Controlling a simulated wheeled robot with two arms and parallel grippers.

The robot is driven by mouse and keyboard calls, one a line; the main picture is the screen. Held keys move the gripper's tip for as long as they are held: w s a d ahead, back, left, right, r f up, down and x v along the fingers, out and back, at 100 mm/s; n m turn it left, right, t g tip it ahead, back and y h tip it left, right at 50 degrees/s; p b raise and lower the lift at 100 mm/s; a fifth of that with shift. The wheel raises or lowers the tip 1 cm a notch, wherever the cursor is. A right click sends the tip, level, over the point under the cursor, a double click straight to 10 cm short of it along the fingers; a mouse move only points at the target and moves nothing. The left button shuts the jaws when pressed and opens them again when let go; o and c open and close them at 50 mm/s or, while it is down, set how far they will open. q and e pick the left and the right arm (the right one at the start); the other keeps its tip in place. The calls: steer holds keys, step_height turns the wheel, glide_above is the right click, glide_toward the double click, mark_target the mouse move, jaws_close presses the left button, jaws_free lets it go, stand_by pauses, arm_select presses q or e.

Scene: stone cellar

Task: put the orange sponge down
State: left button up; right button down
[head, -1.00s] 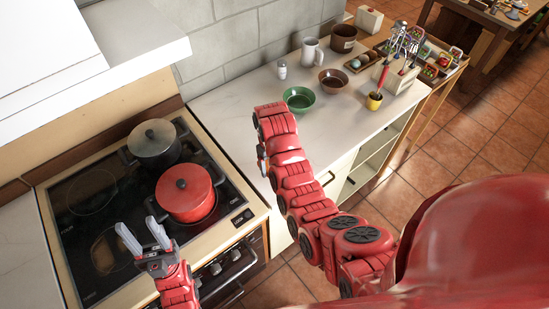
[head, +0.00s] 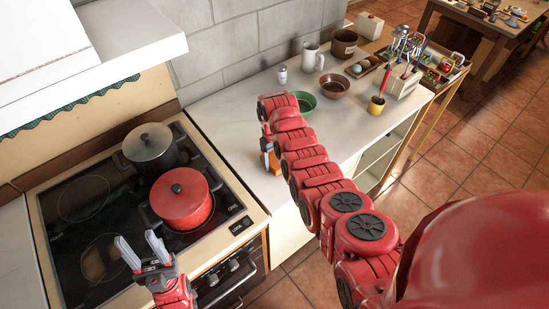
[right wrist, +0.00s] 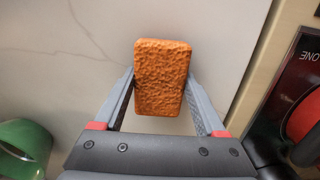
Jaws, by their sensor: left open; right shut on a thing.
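The orange sponge (right wrist: 161,78) is a rough-textured block. My right gripper (right wrist: 160,92) is shut on it, one finger on each side, over the pale countertop. In the head view a small part of the sponge (head: 273,162) shows below the end of my right arm, at the counter's edge by the stove. I cannot tell whether the sponge touches the counter. My left gripper (head: 139,246) is open and empty, above the front part of the stove.
The countertop (head: 222,112) is bare around the sponge. A green bowl (head: 306,102) stands beyond my right arm, with a brown bowl (head: 334,85) and a white shaker (head: 282,74) further back. A red pot (head: 182,200) and a dark pot (head: 150,147) stand on the stove (head: 75,225).

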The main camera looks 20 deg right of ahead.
steer(key=shift+f, duration=0.2)
steer(key=shift+f, duration=0.1)
